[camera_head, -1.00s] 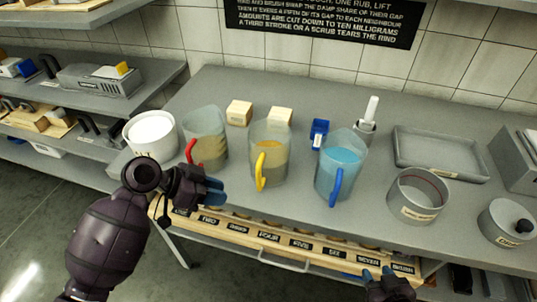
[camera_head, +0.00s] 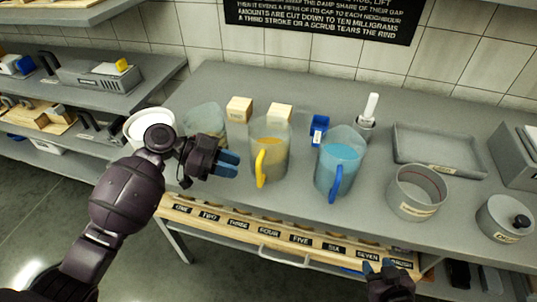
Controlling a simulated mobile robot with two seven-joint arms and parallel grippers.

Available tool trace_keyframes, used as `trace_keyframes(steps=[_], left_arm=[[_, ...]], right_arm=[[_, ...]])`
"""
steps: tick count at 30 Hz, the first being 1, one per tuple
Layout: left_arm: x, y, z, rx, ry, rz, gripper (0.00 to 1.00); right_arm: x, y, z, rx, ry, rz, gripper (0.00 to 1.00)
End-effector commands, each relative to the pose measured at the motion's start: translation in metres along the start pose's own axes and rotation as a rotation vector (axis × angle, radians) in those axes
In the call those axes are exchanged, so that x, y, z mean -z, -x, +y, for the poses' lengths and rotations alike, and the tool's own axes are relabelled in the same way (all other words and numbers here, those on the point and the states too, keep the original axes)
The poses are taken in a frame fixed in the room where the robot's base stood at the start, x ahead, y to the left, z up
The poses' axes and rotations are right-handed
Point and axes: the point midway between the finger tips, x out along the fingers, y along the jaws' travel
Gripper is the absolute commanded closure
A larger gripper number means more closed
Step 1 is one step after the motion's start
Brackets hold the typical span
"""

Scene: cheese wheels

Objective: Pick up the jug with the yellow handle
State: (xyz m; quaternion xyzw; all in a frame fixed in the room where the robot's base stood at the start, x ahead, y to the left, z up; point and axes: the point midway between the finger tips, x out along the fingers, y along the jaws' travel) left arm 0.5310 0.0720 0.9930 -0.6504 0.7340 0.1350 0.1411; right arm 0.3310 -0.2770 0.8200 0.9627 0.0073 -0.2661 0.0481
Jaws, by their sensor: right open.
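The jug with the yellow handle (camera_head: 273,147) stands upright on the grey counter, between two other jugs. It is clear with yellowish contents, and its yellow handle (camera_head: 262,168) faces me. My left gripper (camera_head: 232,164) is just left of this jug, its blue fingertips pointing right towards the handle, with no clear contact. I cannot tell whether its jaws are open. It hides most of the left jug (camera_head: 203,117), whose handle is out of sight. My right gripper (camera_head: 380,268) is open and empty at the counter's front edge, low in the view.
A jug with blue liquid and a blue handle (camera_head: 339,162) stands close on the right. Two pale blocks (camera_head: 239,109) stand behind the jugs. A white tub (camera_head: 150,123) is at left.

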Motion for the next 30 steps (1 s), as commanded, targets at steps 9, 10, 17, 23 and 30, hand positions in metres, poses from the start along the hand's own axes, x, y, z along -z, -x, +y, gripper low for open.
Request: trace_keyframes(steps=[9,10,17,23,30], left_arm=[[0.001,-0.021,0.0,-0.001,0.001,0.001,0.73],[0.001,-0.025,0.0,-0.001,0.001,0.001,0.73],[0.002,-0.059,0.0,-0.001,0.002,0.002,0.73],[0.001,-0.074,0.0,0.0,0.001,0.0,0.73],[0.0,-0.075,0.0,0.0,0.001,0.0,0.73]], right_arm=[[0.002,0.002,-0.001,-0.001,-0.006,-0.003,0.57],[0.001,0.003,-0.001,-0.001,-0.006,-0.005,0.57],[0.0,0.009,0.0,-0.003,-0.009,-0.018,0.57],[0.0,0.011,0.0,-0.003,-0.009,-0.019,0.57],[0.005,0.009,0.0,-0.002,-0.006,-0.01,0.57]])
